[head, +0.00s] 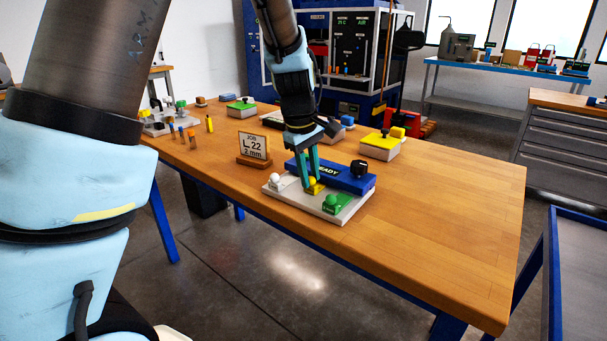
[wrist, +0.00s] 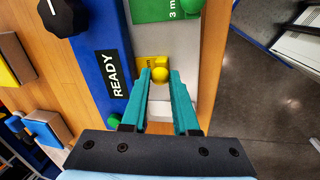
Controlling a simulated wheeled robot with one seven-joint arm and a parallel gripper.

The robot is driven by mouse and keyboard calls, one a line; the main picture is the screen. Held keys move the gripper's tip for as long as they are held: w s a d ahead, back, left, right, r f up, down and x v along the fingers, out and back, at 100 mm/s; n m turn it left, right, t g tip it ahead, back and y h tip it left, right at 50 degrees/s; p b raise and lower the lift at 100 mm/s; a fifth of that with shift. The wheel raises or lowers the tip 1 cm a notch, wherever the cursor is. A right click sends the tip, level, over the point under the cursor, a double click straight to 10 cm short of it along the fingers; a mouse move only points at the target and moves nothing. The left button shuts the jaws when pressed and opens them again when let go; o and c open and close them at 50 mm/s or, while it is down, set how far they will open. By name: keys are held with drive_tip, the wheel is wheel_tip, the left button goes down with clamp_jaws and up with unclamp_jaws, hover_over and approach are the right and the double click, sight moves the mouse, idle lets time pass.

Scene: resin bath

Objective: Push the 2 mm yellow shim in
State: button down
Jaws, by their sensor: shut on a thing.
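The yellow shim (head: 315,189) lies in the grey fixture (head: 344,217), between a white shim (head: 277,182) and a green shim (head: 335,204). My gripper (head: 312,180) reaches down from above, its teal fingers shut on the shim's round yellow knob. In the wrist view the yellow shim (wrist: 149,62) shows beyond the fingertips (wrist: 160,76), next to the blue block (wrist: 92,40) marked READY. The green shim (wrist: 160,10) there reads 3 mm. Whether the yellow shim touches the blue block is hard to tell.
A black knob (head: 359,167) stands on the blue block. A job sign (head: 254,147) reading L 22, 2 mm stands at the left. A grey box with a yellow top (head: 380,147) lies behind. The wooden table (head: 450,210) is clear at the right.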

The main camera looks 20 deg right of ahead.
sight(303, 197)
drive_tip(key=c, duration=0.7)
unclamp_jaws()
drive_tip(key=shift+o, duration=0.2)
wheel_tip(303, 197, up, 11)
drive_tip(key=a, duration=0.2)
drive_tip(key=shift+s+f+b, duration=0.15)
drive_tip(key=shift+s+b, duration=0.2)
drive_tip(key=w+a+f+m, duration=0.1)
drive_tip(key=a+f, duration=0.2)
drive_tip(key=a, duration=0.6)
drive_tip(key=w+a+f+m, duration=0.1)
drive_tip(key=a+f, duration=0.2)
drive_tip(key=a, duration=0.6)
drive_tip(key=s+a+f+m+y+p, duration=0.1)
drive_tip(key=s+a+f+m, duration=0.2)
drive_tip(key=s+a, duration=0.4)
drive_tip(key=a+f, duration=0.1)
drive_tip(key=a, duration=0.4)
drive_tip(key=shift+a+t+y, duration=0.35)
drive_tip(key=shift+t+y, duration=0.05)
